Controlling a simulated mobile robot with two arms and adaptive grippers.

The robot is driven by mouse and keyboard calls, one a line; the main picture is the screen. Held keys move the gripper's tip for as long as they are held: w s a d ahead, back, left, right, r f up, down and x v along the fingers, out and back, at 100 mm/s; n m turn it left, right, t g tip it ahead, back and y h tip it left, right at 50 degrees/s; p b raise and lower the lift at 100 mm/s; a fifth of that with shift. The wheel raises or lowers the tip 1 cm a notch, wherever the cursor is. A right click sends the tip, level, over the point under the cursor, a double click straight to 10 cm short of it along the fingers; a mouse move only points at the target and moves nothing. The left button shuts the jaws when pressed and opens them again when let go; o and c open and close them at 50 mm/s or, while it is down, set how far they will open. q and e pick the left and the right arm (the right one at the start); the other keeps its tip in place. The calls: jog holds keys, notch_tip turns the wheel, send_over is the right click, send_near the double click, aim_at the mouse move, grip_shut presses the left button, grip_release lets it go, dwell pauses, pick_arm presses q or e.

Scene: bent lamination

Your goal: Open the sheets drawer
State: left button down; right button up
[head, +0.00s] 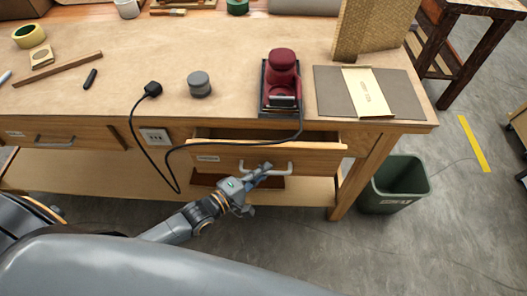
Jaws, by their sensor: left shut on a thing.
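A wooden drawer (318,158) under the right part of the workbench stands partly open, with a gap showing behind its front. It has a small label, too small to read, and a pale metal bar handle (289,169). My left gripper (262,171) is at the left part of this handle and shut on it. The fingers hide part of the handle. The inside of the drawer is mostly hidden by the bench top and the drawer front. My right gripper is not in view.
Another drawer (85,138) at the left is shut. A green bin (395,185) stands on the floor at the right.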

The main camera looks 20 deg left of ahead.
pick_arm(q)
jog(key=s+d+p, duration=0.1)
jog(key=s+d, duration=0.1)
jog(key=s, duration=0.7)
jog(key=s+d+p, duration=0.2)
jog(key=s+d, duration=0.1)
jog(key=s, duration=0.6)
jog(key=shift+s+d, duration=0.15)
jog(key=shift+s, duration=0.1)
jog(key=c, duration=1.4)
grip_release()
jog(key=v, duration=1.2)
